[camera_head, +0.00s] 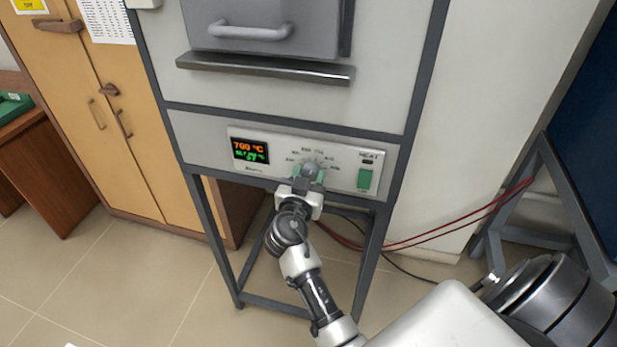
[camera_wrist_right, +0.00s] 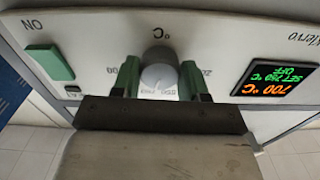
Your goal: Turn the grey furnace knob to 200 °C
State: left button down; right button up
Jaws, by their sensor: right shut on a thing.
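The grey furnace knob (camera_head: 311,169) is on the control panel (camera_head: 342,150) below the furnace door. In the wrist view the round knob (camera_wrist_right: 158,74) sits between the two green-padded fingers of my right gripper (camera_wrist_right: 159,82), one on each side. In the head view my right gripper (camera_head: 308,180) reaches up to the knob from below and is shut on it. The display (camera_head: 249,151) shows 700 °C in orange. Its green set line reads OFF in the wrist view, with a set value that looks like 250 °C. The knob's pointer is hard to make out. My left gripper is not in view.
A green HEAT switch (camera_head: 365,179) is right of the knob. The furnace door handle (camera_head: 237,30) and a metal ledge (camera_head: 265,68) are above the panel. Red and black cables (camera_head: 430,236) run at the right. Wooden cabinets (camera_head: 85,110) stand at the left.

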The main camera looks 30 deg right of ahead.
jog(key=shift+n, duration=0.3)
jog(key=n+b, duration=0.2)
jog(key=n, duration=0.6)
jog(key=n+p, duration=0.1)
jog(key=n, duration=0.3)
jog(key=shift+r+n, duration=0.15)
jog(key=shift+n, duration=0.15)
jog(key=n+p, duration=0.1)
jog(key=n, duration=0.3)
jog(key=shift+n+p, duration=0.3)
jog(key=shift+p, duration=0.05)
